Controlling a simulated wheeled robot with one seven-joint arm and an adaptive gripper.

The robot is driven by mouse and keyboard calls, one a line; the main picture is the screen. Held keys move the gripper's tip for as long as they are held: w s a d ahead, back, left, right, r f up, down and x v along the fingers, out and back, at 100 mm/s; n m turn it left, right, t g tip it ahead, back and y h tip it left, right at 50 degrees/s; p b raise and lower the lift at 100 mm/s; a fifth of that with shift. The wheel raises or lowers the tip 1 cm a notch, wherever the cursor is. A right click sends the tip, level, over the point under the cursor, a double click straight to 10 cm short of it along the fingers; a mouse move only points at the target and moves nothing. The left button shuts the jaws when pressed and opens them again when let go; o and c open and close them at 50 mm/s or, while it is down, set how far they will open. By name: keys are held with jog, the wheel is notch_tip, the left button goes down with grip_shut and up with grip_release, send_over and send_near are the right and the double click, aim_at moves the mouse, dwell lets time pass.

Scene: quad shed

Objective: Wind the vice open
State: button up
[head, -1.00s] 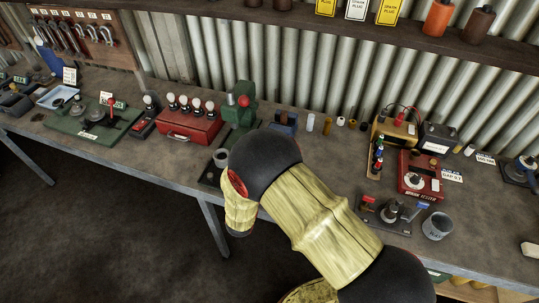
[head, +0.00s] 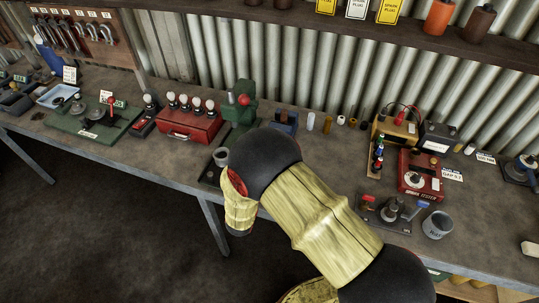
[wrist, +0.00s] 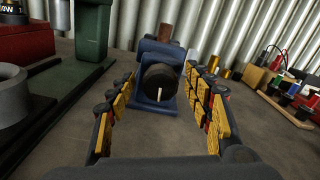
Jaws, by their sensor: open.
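The blue vice (head: 284,122) stands on the bench near the corrugated wall, partly hidden by my arm in the head view. In the wrist view the vice (wrist: 150,57) is straight ahead, with a dark round knob (wrist: 160,83) facing me that has a short pale line on it. My gripper (wrist: 160,78) is open, its yellow-padded fingers on the left and right of the knob. A gap shows between each finger and the knob, and nothing is held. In the head view my gripper is hidden behind my own arm.
A green press (head: 240,108) stands left of the vice, with a grey cup-shaped part (wrist: 10,92) nearer me. A brass cylinder (wrist: 212,64) and other small cylinders stand to the right. A yellow box (head: 395,130) and red tester (head: 418,175) are further right. Bench around the vice's front is bare.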

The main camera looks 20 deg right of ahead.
jog(key=v, duration=1.2)
jog(key=s+d+r+m+g, duration=1.1)
jog(key=s+d+m+g, duration=0.15)
jog(key=d+m, duration=0.45)
jog(key=s+a+r+m+t+y, duration=0.3)
jog(key=s+a+r+m+y, duration=0.4)
jog(key=m, duration=0.8)
jog(key=a+r+y, duration=0.3)
jog(key=r, duration=0.1)
jog(key=shift+s+r+y, duration=0.25)
jog(key=shift+s+y, duration=0.05)
jog(key=shift+s, duration=0.1)
